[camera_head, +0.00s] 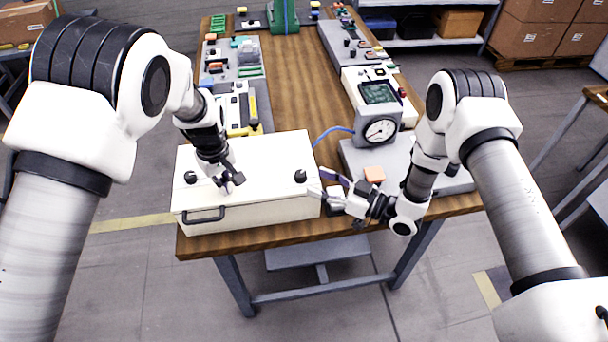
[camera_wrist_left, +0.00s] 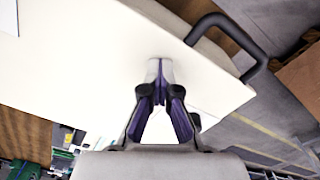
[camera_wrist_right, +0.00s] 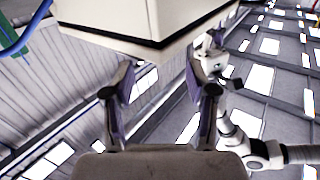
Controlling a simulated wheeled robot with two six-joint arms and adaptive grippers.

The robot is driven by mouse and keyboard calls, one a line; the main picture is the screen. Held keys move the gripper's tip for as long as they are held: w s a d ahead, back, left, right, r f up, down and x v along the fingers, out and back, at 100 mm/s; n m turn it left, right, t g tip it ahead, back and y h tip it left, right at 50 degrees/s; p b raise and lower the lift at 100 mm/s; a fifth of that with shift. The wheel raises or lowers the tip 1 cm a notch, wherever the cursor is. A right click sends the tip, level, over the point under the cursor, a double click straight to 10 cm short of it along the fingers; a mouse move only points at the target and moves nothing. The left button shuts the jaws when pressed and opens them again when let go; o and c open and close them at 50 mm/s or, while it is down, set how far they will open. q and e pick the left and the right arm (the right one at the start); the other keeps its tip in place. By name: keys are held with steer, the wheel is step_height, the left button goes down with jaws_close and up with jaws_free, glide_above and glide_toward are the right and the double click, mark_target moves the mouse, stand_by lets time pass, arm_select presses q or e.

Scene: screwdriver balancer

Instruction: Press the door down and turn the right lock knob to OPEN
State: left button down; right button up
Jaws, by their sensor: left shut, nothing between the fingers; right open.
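The white box's door (camera_head: 245,172) faces up at the front of the table, with a black handle (camera_head: 204,214) at its front left; the handle also shows in the left wrist view (camera_wrist_left: 236,38). The right lock knob (camera_head: 300,176) is black and sits near the door's right end. The left knob (camera_head: 191,177) sits near the left end. My left gripper (camera_head: 232,185) is shut and empty, its tips at the door surface between the knobs; contact is not certain. My right gripper (camera_head: 325,186) is open, beside the box's right side, close to the right knob. The right wrist view shows the box (camera_wrist_right: 150,18) beyond its fingers.
A gauge unit (camera_head: 379,130) stands on a grey base behind my right gripper, with an orange block (camera_head: 374,174) near it. A blue cable (camera_head: 330,131) runs behind the box. Tools and instruments line both table sides; the wooden middle (camera_head: 292,85) is clear.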

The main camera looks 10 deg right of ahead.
mark_target(301, 174)
steer(key=x, duration=0.5)
steer(key=shift+w+a, duration=0.2)
steer(key=shift+c, duration=0.3)
jaws_close()
steer(key=shift+n+g+y, duration=0.3)
steer(key=n+g+y, duration=0.2)
steer(key=n+g, duration=0.1)
steer(key=g, duration=0.1)
steer(key=shift+f+n+g+y, duration=0.1)
steer(key=shift+n+g+y, duration=0.2)
steer(key=shift+n+g, duration=1.15)
steer(key=shift+n+g+y, duration=0.3)
steer(key=shift+n+g, duration=0.45)
steer(key=shift+g, duration=1.3)
steer(key=shift+s, duration=0.1)
